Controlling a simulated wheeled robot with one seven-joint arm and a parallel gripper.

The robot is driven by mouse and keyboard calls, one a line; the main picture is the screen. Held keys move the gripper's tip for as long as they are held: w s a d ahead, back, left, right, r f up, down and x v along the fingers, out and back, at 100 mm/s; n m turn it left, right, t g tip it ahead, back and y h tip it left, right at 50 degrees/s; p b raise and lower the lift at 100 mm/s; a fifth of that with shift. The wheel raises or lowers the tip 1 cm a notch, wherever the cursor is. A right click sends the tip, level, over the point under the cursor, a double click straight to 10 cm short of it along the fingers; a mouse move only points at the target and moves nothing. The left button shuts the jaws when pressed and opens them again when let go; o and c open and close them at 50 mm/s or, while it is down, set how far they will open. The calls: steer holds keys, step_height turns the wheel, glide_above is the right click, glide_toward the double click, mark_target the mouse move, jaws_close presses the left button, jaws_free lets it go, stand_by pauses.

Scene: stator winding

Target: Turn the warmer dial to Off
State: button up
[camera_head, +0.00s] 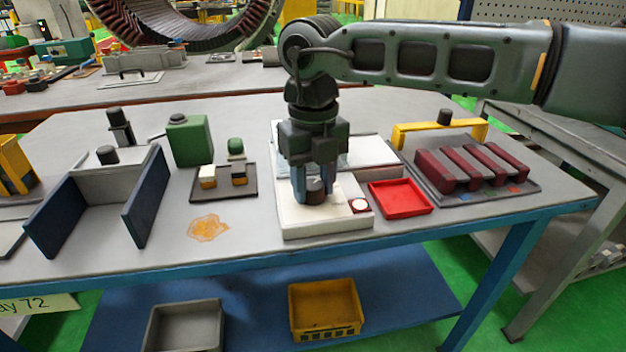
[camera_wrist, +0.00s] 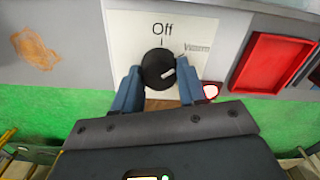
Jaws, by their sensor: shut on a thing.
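The warmer (camera_head: 340,218) is a cream box on the table, seen in the head view. Its black dial (camera_wrist: 158,68) shows in the wrist view on a white face, with "Off" above it and "Warm" to its upper right. The dial's pale pointer mark is on its right side, pointing to the upper right toward "Warm", not at the "Off" line. My gripper (camera_wrist: 158,90) is over the dial with its blue fingers shut on either side of it. It also shows from above the warmer in the head view (camera_head: 315,195). A small white round part with a red edge (camera_head: 360,205) sits beside the dial.
A red tray (camera_head: 400,197) stands just right of the warmer. A rack of dark red bars (camera_head: 470,168) with a yellow handle is farther right. A green container (camera_head: 189,140) and a small dark tray (camera_head: 207,194) stand left. The table's front edge is close.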

mark_target(314, 184)
steer(key=n, duration=0.5)
steer(key=shift+w+r+n, duration=0.1)
steer(key=shift+n, duration=2.3)
steer(key=o, duration=1.1)
steer(key=shift+c, duration=0.2)
steer(key=shift+r, duration=3.85)
